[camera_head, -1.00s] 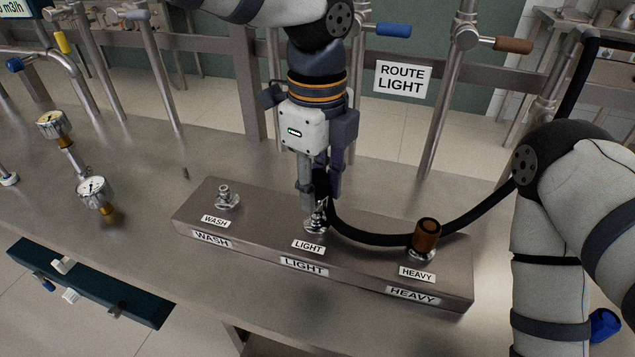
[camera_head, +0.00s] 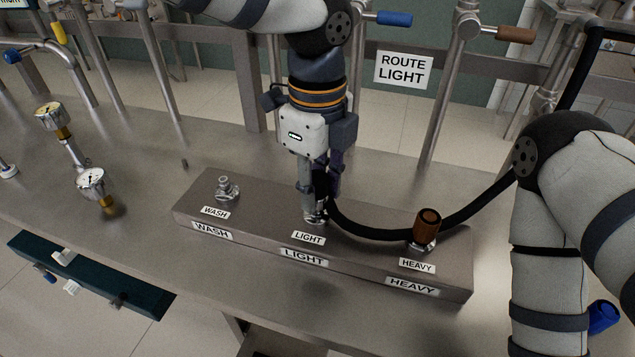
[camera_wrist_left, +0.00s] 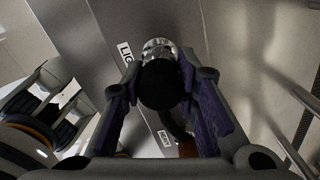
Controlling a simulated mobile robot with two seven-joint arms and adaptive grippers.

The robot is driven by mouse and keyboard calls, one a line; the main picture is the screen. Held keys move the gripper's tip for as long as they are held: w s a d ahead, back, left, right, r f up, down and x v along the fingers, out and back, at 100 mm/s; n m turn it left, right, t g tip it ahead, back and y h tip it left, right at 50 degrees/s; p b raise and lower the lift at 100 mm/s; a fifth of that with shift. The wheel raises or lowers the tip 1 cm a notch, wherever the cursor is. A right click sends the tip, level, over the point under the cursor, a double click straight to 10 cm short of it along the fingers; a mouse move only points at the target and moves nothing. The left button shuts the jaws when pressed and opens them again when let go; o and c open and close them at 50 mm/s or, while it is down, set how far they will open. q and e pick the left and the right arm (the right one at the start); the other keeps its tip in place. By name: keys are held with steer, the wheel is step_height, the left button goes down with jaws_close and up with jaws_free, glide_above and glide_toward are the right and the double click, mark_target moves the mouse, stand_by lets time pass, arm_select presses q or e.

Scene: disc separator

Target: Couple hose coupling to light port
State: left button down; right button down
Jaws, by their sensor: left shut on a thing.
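My left gripper (camera_head: 316,203) points straight down over the light port (camera_head: 315,218), the middle fitting on the grey manifold block. Its fingers are shut on the dark hose coupling (camera_wrist_left: 160,87), which shows between the purple finger pads in the left wrist view. A chrome fitting (camera_wrist_left: 158,48) shows at the coupling's far end, in line with it. A black hose (camera_head: 380,236) runs from the gripper to the right and up behind my right arm. The fingers partly hide the coupling and port, so I cannot tell whether they are fully seated. My right gripper is out of view.
The manifold block (camera_head: 190,210) also carries the bare wash port (camera_head: 226,188) at left and a brown-capped heavy port (camera_head: 427,225) at right. Two gauges (camera_head: 92,183) stand at left. A "ROUTE LIGHT" sign (camera_head: 402,70) hangs behind. My right arm fills the right side.

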arm_select(q)
steer(key=shift+f, duration=0.15)
steer(key=shift+f, duration=0.8)
steer(key=c, duration=1.2)
jaws_free()
steer(key=shift+r, duration=0.15)
